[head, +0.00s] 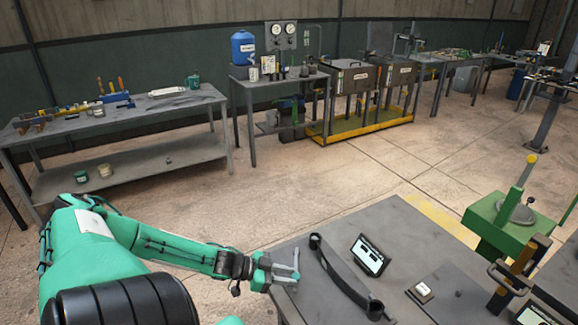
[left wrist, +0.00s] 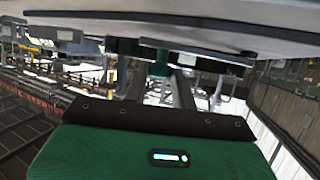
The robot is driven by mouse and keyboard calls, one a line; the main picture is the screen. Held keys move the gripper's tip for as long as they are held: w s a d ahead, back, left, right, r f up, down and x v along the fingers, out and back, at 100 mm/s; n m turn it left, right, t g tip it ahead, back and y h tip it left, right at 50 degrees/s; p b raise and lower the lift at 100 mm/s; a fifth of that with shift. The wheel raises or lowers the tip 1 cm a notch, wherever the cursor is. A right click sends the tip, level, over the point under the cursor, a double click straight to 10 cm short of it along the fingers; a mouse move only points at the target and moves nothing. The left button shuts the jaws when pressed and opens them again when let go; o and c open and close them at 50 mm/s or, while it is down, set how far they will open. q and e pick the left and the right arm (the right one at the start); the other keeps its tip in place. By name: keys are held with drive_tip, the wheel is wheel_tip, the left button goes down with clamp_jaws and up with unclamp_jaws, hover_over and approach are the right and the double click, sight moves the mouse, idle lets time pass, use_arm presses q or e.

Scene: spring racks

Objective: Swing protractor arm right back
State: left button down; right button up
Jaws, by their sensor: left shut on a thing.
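My left gripper (head: 292,268) reaches in over the left edge of the grey table (head: 392,222). It is shut on a small part at that edge, taken to be the protractor arm; the fingers hide most of it. In the left wrist view my two fingers (left wrist: 159,88) point up to a dark bar under a pale grey surface, and the grip itself is unclear. A dark curved bar with round ends (head: 343,280) lies on the table just right of the gripper, apart from it. My right gripper is out of view.
A small display (head: 369,255) stands behind the curved bar. A dark plate with a light button (head: 422,291) lies to its right. A green stand (head: 505,220) and a yellow-black fixture (head: 516,268) are at the right. Open floor (head: 270,195) lies behind the table.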

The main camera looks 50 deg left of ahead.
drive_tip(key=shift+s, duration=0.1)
use_arm(q)
drive_tip(key=c, duration=1.6)
unclamp_jaws()
drive_tip(key=shift+o, duration=0.8)
drive_tip(key=shift+s, duration=0.1)
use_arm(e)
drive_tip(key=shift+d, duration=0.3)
use_arm(q)
drive_tip(key=shift+a, duration=0.1)
